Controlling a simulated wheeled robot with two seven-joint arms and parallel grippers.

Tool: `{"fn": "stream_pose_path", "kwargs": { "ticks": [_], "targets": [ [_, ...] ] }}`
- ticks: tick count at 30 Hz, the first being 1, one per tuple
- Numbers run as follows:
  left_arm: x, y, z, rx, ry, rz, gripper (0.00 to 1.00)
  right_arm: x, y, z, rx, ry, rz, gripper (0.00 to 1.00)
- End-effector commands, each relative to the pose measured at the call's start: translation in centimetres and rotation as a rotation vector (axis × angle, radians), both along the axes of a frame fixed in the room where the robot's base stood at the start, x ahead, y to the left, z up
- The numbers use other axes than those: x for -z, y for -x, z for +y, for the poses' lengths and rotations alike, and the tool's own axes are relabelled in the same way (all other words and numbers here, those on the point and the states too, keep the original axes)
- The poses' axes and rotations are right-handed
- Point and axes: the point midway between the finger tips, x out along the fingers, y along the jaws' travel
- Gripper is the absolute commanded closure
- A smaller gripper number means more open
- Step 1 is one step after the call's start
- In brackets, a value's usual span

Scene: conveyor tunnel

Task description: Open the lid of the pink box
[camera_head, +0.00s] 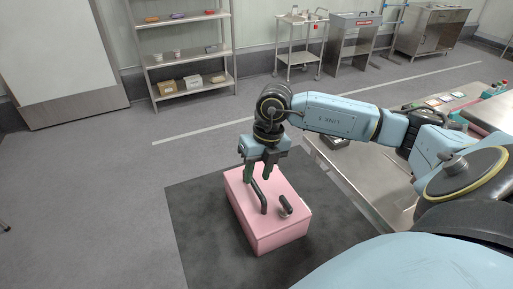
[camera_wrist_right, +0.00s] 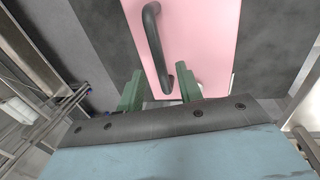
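The pink box (camera_head: 262,240) stands on a dark mat, its lid lying flat and closed. A dark bar handle (camera_head: 261,197) is on top of the lid, with a second short dark fitting (camera_head: 285,206) nearer the front right edge. My right gripper (camera_head: 258,176) is at the far end of the lid, by the handle's far end, fingers pointing down. In the right wrist view its green fingers (camera_wrist_right: 159,90) are spread apart, with the handle (camera_wrist_right: 152,30) showing beyond and between them; I cannot tell if they touch it. My left gripper is not in view.
The dark mat (camera_head: 205,235) has free room left of the box. A metal table (camera_head: 352,170) stands right of the box, under my right arm. A shelf rack (camera_head: 185,60) and carts (camera_head: 300,50) stand farther back.

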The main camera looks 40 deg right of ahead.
Motion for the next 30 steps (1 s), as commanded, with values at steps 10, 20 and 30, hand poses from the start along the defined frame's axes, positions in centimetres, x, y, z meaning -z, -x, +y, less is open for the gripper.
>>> {"fn": "stream_pose_path", "kwargs": {
  "ticks": [10,20,30],
  "targets": [
    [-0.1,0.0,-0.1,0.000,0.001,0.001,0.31,2.2,-0.2,0.4,0.001,-0.001,-0.001,0.64],
    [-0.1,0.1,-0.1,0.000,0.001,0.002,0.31,2.2,-0.2,0.4,0.000,0.000,-0.001,0.82],
    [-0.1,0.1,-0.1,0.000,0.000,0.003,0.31,2.2,-0.2,0.4,0.000,0.000,-0.001,1.00]
  ]
}}
